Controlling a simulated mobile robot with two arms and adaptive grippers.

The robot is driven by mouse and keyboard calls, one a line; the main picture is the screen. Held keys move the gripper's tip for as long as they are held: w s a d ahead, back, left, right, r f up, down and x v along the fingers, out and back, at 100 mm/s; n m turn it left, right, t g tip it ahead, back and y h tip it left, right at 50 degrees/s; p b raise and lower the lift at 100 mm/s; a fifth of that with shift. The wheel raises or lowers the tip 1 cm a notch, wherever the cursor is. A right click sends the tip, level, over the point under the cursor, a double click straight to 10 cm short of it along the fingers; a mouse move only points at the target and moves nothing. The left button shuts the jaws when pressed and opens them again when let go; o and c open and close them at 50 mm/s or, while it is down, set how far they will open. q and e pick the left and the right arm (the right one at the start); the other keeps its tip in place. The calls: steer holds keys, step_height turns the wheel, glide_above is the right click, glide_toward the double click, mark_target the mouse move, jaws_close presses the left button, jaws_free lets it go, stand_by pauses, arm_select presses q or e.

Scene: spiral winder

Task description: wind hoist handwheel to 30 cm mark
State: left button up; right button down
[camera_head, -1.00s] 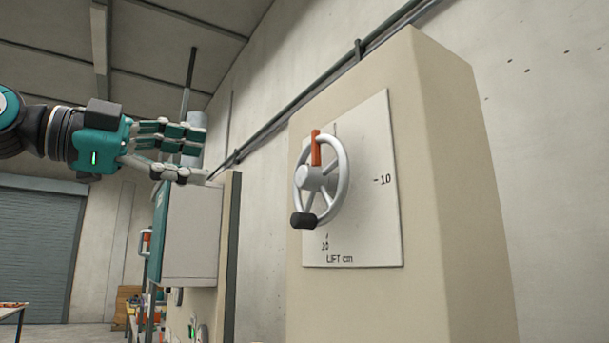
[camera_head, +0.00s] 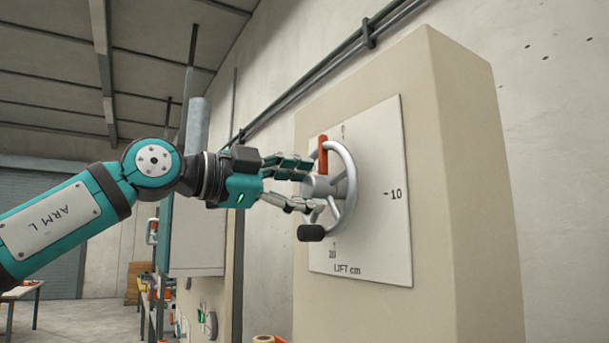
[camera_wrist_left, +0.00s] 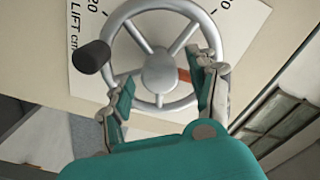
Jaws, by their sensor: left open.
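The silver handwheel (camera_head: 349,170) is mounted on a white dial plate (camera_head: 378,240) marked LIFT cm, with 0 at the top, 10 at the right and 20 at the bottom. Its orange marker (camera_head: 323,155) points up toward 0, and its black knob (camera_head: 311,233) is at the lower left. My left gripper (camera_head: 306,186) is open in front of the hub. In the left wrist view, its fingers (camera_wrist_left: 166,86) are spread across the handwheel (camera_wrist_left: 160,72), and the right finger partly hides the orange marker (camera_wrist_left: 184,75). I cannot tell whether they touch it. My right gripper is out of view.
The dial is on a tall beige housing (camera_head: 455,200) beside a concrete wall. Behind my left arm stand a grey panel (camera_head: 197,240) and, farther back, a table (camera_head: 20,292). Orange items (camera_head: 265,339) show at the bottom edge.

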arm_select(q)
steer(key=shift+w+d, duration=0.1)
steer(key=shift+d, duration=0.05)
steer(key=shift+c, duration=0.2)
jaws_close()
